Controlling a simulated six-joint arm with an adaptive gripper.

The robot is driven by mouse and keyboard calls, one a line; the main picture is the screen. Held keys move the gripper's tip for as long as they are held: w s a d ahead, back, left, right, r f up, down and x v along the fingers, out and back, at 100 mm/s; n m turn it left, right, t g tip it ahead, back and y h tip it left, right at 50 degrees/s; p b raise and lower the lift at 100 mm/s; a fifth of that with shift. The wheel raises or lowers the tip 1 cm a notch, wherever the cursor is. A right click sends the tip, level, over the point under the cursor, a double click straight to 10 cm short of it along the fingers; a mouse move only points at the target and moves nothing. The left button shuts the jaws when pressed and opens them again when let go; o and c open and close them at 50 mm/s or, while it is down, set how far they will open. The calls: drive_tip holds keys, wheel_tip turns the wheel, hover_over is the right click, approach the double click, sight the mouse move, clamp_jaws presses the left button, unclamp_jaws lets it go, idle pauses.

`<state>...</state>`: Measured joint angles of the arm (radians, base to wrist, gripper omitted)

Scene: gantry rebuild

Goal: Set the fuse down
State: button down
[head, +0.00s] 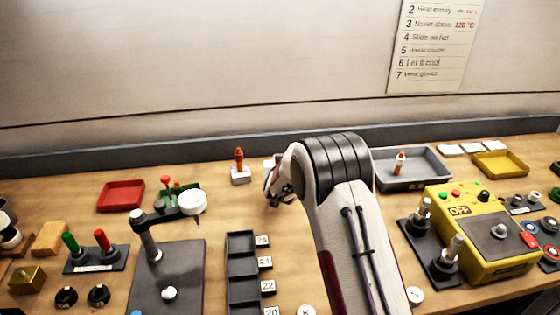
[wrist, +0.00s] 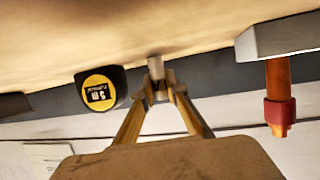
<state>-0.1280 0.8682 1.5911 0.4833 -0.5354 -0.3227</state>
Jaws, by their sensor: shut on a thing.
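My gripper (wrist: 158,88) shows in the wrist view with its two fingertips closed on a small greyish cylinder, which I take to be the fuse (wrist: 155,68). The fuse sticks out past the fingertips toward the wooden bench (wrist: 120,30), which lies at the top of this view. I cannot tell whether its end touches the wood. In the head view my gripper (head: 276,190) is low over the bench, just left of my arm and mostly hidden by it. The fuse cannot be made out there.
An orange-topped peg on a white block (head: 240,175) stands left of my gripper; its block also shows in the wrist view (wrist: 278,38). A black-and-yellow tape measure (wrist: 98,90) is close by. A grey tray (head: 430,165) lies right. Bare wood lies between the peg and the black slotted rack (head: 241,270).

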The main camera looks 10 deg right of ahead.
drive_tip(key=shift+f, duration=0.1)
drive_tip(key=c, duration=2)
unclamp_jaws()
drive_tip(key=shift+s+r, duration=0.3)
drive_tip(key=shift+v, duration=5.7)
drive_tip(key=shift+a, duration=0.15)
